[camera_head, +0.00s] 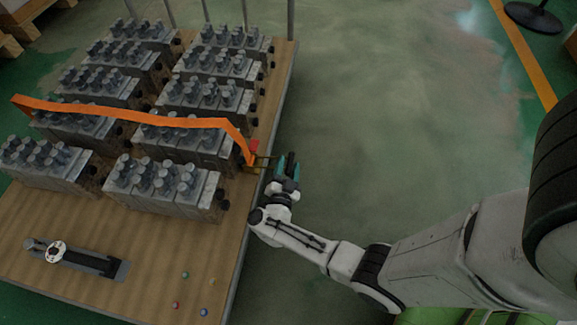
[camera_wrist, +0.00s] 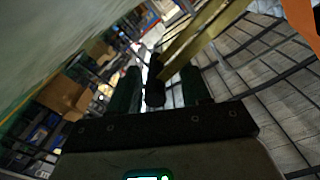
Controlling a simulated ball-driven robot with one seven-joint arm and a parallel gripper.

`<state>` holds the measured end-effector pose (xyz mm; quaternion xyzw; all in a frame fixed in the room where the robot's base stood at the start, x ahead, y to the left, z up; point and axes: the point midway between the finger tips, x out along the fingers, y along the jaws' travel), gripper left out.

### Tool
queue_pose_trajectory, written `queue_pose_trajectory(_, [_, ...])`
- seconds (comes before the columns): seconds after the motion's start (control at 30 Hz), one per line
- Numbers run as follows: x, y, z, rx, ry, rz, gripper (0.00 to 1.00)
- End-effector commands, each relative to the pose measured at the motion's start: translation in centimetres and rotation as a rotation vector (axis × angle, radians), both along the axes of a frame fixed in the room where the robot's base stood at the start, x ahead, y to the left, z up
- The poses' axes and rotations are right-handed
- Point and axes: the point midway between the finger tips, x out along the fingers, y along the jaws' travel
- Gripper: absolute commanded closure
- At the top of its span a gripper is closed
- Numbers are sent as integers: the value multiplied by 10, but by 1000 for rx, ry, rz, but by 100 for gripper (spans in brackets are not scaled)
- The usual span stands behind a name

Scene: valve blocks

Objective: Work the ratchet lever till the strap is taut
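An orange strap (camera_head: 130,115) runs across the valve blocks on a wooden pallet deck and bends down at its right end. The ratchet (camera_head: 252,157), with a small red part, sits at that end by the deck's right edge. Its brass-coloured lever (camera_wrist: 205,38) shows in the wrist view and ends in a dark grip (camera_wrist: 155,88). My gripper (camera_head: 287,162) is just right of the ratchet, past the deck edge. In the wrist view my gripper (camera_wrist: 161,78) has its fingers apart, one each side of the grip, with visible gaps. The strap (camera_wrist: 304,20) shows at top right.
Several grey valve blocks (camera_head: 165,185) stand in two rows on the deck (camera_head: 150,255). A dark tool with a round white dial (camera_head: 56,251) and small coloured pieces (camera_head: 185,275) lie in front. The floor (camera_head: 400,110) to the right is clear.

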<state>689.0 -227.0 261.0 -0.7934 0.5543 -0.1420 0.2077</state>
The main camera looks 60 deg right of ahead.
Motion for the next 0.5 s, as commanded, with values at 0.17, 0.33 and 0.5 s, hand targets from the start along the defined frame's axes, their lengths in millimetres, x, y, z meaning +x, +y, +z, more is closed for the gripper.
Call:
queue_pose_trajectory(0.17, [-1, 0, 0, -1, 0, -2, 54])
queue_pose_trajectory(0.33, [-4, 9, 2, -1, 1, 0, 54])
queue_pose_trajectory(0.5, [-13, 36, 3, -2, 1, 4, 54])
